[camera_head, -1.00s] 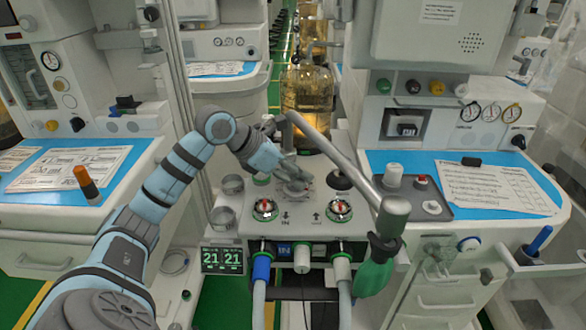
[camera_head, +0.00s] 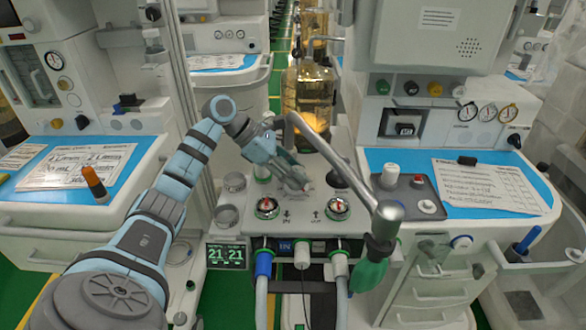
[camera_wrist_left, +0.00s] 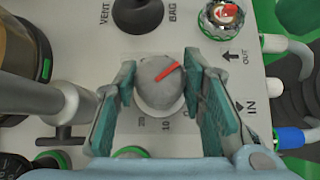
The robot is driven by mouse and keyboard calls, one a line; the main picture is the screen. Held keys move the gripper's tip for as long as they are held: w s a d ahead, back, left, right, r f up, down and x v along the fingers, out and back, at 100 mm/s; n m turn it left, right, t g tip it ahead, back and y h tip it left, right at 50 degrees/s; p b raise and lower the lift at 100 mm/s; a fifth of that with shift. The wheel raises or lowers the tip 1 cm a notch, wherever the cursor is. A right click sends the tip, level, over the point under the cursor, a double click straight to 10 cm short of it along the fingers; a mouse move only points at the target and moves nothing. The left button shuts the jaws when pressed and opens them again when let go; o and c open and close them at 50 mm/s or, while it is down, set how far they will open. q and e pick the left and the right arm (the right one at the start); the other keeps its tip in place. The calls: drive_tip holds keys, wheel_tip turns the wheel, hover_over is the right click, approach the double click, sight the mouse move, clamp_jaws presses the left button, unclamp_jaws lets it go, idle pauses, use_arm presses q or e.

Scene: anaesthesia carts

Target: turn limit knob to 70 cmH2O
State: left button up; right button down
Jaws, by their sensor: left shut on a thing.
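The limit knob (camera_wrist_left: 160,84) is a round grey knob with a red pointer line, in the left wrist view. The line points to the upper right there, toward one finger. Scale marks, among them a 10, show below the knob; the rest of the scale is hidden. My left gripper (camera_wrist_left: 160,100) has one finger on each side of the knob and is shut on it. In the head view my left gripper (camera_head: 303,184) reaches down to the panel and covers the knob. My right gripper is in neither view.
A black vent/bag knob (camera_wrist_left: 138,14) stands close beside the limit knob. Red-and-white IN and OUT valves (camera_head: 267,207) (camera_head: 338,208) sit in front. A grey pipe (camera_head: 335,160) with a green bag (camera_head: 368,272) crosses over the panel's right side.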

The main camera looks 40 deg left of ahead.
use_arm(q)
drive_tip(key=o, duration=1.2)
drive_tip(key=v, duration=1.2)
drive_tip(key=shift+r, duration=0.1)
